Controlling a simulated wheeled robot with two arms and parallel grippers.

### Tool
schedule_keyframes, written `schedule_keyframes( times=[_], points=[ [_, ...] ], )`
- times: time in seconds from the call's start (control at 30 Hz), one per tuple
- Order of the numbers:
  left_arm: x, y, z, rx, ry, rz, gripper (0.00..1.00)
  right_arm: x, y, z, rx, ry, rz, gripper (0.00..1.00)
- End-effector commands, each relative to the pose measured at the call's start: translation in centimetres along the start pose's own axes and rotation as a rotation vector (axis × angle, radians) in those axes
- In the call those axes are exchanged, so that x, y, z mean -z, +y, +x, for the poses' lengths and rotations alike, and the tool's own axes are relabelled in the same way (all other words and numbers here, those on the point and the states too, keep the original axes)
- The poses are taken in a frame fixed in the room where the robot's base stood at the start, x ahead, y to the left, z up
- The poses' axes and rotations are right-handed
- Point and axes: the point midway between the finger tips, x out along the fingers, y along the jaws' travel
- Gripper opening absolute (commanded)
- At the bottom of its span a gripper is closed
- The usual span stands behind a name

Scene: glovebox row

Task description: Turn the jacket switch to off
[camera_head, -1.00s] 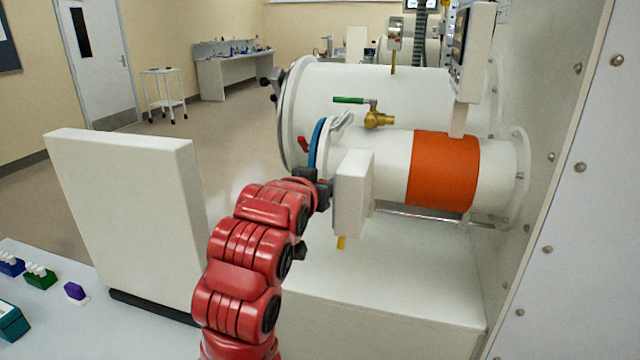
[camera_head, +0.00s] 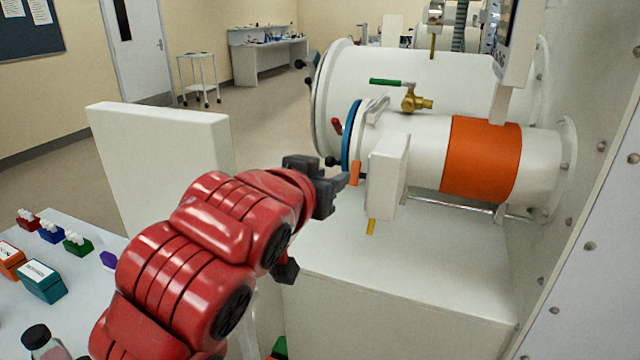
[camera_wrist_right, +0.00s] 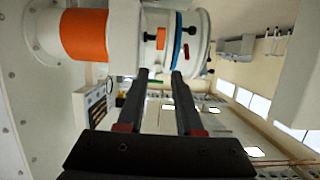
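The jacket switch shows as a white box (camera_head: 389,178) with a small upright orange handle (camera_head: 354,173) on its left side, in front of the small white cylinder. A wide orange jacket (camera_head: 480,160) wraps that cylinder to the right. My right gripper (camera_head: 344,182) is just left of the orange handle, its tips close to it; contact cannot be told. In the right wrist view the two fingers (camera_wrist_right: 159,75) are apart with nothing between them, and the orange handle (camera_wrist_right: 161,38) shows beyond the gap. My left gripper is not in view.
A blue ring (camera_head: 351,135) and a green-handled brass valve (camera_head: 412,98) are close to the switch. A white upright panel (camera_head: 160,140) stands left of my arm. A table (camera_head: 75,285) with small coloured blocks is at lower left. A riveted wall bounds the right.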

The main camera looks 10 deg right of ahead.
Motion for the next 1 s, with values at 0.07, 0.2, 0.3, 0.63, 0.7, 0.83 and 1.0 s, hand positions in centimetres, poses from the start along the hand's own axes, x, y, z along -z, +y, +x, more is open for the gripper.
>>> schedule_keyframes(
  times=[0.07, 0.2, 0.3, 0.63, 0.7, 0.83, 1.0],
  points=[
    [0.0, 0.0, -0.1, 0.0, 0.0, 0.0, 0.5, 0.0, -0.1, -1.3, 0.004, 0.001, 0.0, 0.35],
    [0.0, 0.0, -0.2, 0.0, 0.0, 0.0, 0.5, 0.0, -0.1, -2.6, 0.001, 0.001, -0.002, 0.35],
    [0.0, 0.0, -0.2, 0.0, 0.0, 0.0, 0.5, 0.0, 0.0, -3.0, 0.0, 0.0, -0.002, 0.35],
    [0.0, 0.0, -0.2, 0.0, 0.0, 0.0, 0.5, 0.0, 0.0, -3.1, -0.001, 0.0, -0.002, 0.35],
    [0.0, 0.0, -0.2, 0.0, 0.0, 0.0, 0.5, 0.0, 0.0, -3.1, -0.001, 0.0, -0.002, 0.35],
    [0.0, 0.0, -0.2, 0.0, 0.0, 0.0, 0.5, 0.0, 0.0, -3.1, -0.001, 0.0, -0.001, 0.35],
    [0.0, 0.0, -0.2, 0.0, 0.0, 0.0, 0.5, 0.0, 0.0, -3.1, -0.001, 0.0, -0.001, 0.35]
  ],
)
